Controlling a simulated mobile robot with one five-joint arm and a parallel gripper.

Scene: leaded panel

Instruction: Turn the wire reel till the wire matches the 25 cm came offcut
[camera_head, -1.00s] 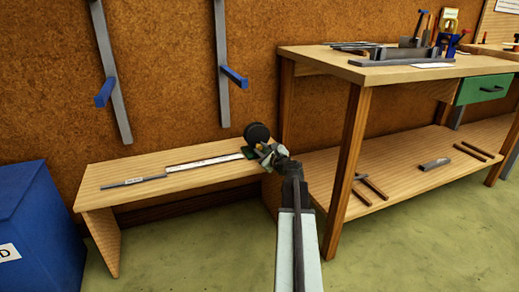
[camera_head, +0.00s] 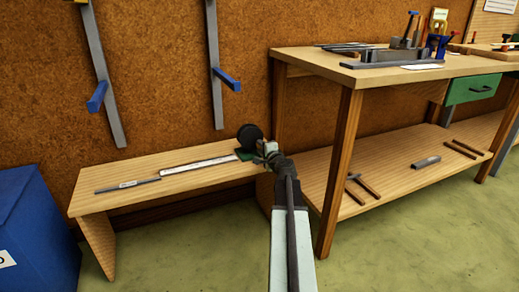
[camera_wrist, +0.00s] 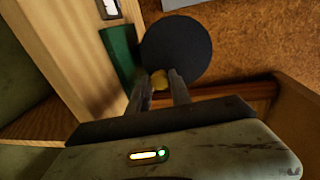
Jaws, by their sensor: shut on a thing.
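The wire reel is a dark round disc (camera_head: 251,136) on a green base (camera_head: 244,155) at the right end of the low bench. In the wrist view the dark disc (camera_wrist: 176,50) stands just beyond my fingertips, beside the green base (camera_wrist: 121,55). The head view also shows my gripper (camera_head: 266,150) at the reel. A white strip (camera_head: 199,164) lies left of the reel, and the grey came offcut (camera_head: 127,185) with a small label lies farther left. I cannot make out the wire's end.
The low bench (camera_head: 90,206) stands against the brown wall. A taller workbench (camera_head: 375,73) with tools on top is to the right; its lower shelf (camera_head: 400,185) holds several bars. A blue bin (camera_head: 35,225) stands at the left.

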